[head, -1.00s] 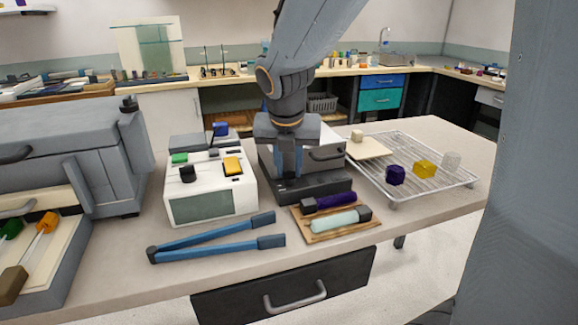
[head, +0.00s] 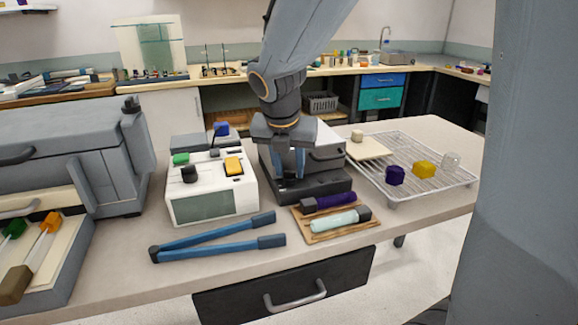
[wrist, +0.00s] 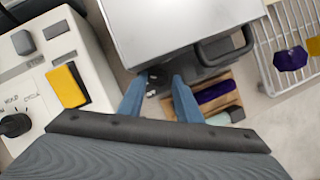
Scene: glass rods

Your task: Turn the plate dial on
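A dark-based unit with a light metal box on top (head: 330,160) stands mid-table; in the wrist view its pale top (wrist: 180,25) fills the upper middle. A small dark knob (wrist: 154,82) shows near its front, between my fingertips in that view; I take it for the plate dial. My gripper (head: 291,175) points down over the front left of this unit. In the wrist view my gripper (wrist: 158,80) has its two blue fingers apart, with nothing held between them. Whether the fingers touch the knob I cannot tell. The knob's setting is not readable.
A white device (head: 210,190) with a black knob and a yellow switch stands left of the unit. Blue tongs (head: 215,238) lie in front. A wooden tray (head: 337,235) holds two cylinders. A wire rack (head: 440,180) with coloured pieces is at right.

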